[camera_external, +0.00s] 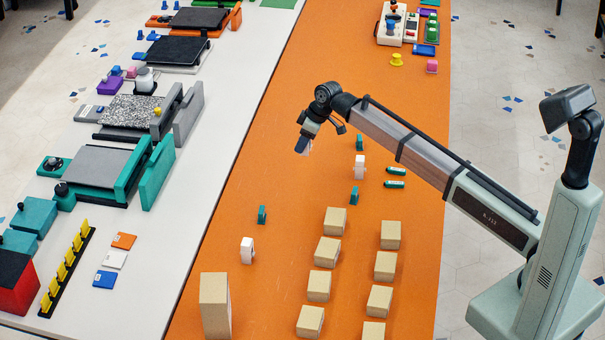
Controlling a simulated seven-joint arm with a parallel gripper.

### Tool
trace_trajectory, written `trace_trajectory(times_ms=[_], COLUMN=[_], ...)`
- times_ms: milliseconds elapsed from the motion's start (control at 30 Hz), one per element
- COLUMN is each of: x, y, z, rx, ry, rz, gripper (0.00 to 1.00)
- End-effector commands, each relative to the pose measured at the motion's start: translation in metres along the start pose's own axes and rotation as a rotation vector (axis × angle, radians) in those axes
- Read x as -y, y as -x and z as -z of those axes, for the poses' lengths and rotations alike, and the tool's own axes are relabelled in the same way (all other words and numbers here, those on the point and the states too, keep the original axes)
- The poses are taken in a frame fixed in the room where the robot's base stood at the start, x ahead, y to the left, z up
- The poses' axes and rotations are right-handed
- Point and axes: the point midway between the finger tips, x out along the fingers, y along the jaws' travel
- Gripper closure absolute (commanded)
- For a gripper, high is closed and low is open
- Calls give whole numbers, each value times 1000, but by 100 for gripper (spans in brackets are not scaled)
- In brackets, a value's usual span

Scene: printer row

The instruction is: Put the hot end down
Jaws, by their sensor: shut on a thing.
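My gripper (304,142) hangs over the orange table (262,130), toward its left half, with the jaws pointing down and slightly left. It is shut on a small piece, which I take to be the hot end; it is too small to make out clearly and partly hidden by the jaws. It appears held above the table, though the gap is hard to judge. A white part (359,167) and a teal part (360,142) stand to the right of the gripper.
Several tan boxes (335,220) stand in rows at the front. A teal piece (262,214) and a white part (247,251) stand at front left. Printers (88,166) line the white table. The orange surface left of and behind my gripper is clear.

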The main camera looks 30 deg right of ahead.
Motion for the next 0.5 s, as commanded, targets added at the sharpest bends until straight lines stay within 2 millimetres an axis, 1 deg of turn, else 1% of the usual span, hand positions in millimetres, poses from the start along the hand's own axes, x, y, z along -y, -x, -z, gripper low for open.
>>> trace_trajectory(times_ms=[33, 100, 200, 367, 500], x=[-13, -27, -43, -46, -49], y=[4, 9, 16, 17, 17], z=[-10, -21, -38, -43, -42], rx=[1, 4, 9, 11, 5], ry=[-15, -33, -91, -201, -273], rz=[-12, -31, -71, -112, -123], gripper=[89, 89, 89, 89, 89])
